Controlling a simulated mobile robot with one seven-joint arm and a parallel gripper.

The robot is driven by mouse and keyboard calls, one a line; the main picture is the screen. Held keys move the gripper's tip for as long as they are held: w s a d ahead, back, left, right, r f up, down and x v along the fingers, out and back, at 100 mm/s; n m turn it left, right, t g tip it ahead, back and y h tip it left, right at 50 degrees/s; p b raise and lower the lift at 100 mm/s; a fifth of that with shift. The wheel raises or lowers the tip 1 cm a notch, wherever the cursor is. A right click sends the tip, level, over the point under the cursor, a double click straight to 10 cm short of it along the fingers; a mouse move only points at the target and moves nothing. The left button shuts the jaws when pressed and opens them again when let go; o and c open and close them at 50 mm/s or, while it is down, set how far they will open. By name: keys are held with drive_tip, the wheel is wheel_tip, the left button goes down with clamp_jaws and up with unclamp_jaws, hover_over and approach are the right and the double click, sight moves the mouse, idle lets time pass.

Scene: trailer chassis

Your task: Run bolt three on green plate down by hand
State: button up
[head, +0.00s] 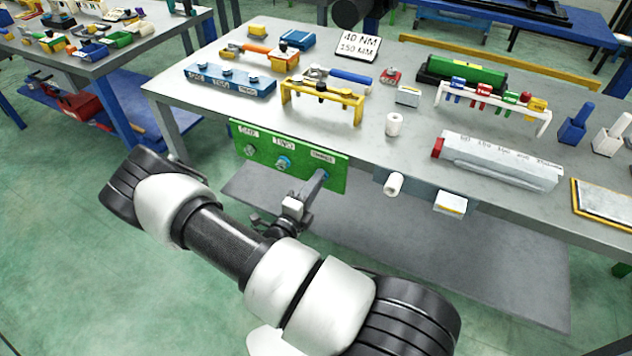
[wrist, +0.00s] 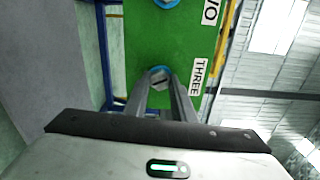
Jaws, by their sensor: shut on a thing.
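The green plate (head: 262,140) hangs upright at the bench's front edge, with labels for one, two and three. Bolt one (head: 250,150) and bolt two (head: 284,163) show on it, bolt two with a blue ring. Bolt three (wrist: 159,76) is a grey head in a blue ring beside the THREE label in the wrist view. My gripper (head: 319,179) reaches the plate's right end and hides most of bolt three in the head view. In the wrist view its fingers (wrist: 161,86) are shut on bolt three's head. How deep the bolt sits I cannot tell.
On the grey bench (head: 390,150) stand a blue bolt rack (head: 230,82), a yellow stand (head: 322,97), a white rack of coloured pieces (head: 495,105) and a long grey box (head: 500,163). A white roll (head: 393,185) juts from the front edge right of the plate.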

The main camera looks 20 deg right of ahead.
drive_tip(key=shift+a+f+m+p, duration=0.1)
drive_tip(key=shift+m+p, duration=1.15)
drive_tip(key=shift+m, duration=7.45)
drive_tip(key=shift+a+f+m+p, duration=0.1)
drive_tip(key=shift+m+p, duration=1.1)
drive_tip(key=shift+m, duration=7.5)
drive_tip(key=shift+s, duration=0.1)
drive_tip(key=o, duration=1.1)
drive_tip(key=shift+r, duration=0.15)
drive_tip(key=shift+c, duration=0.2)
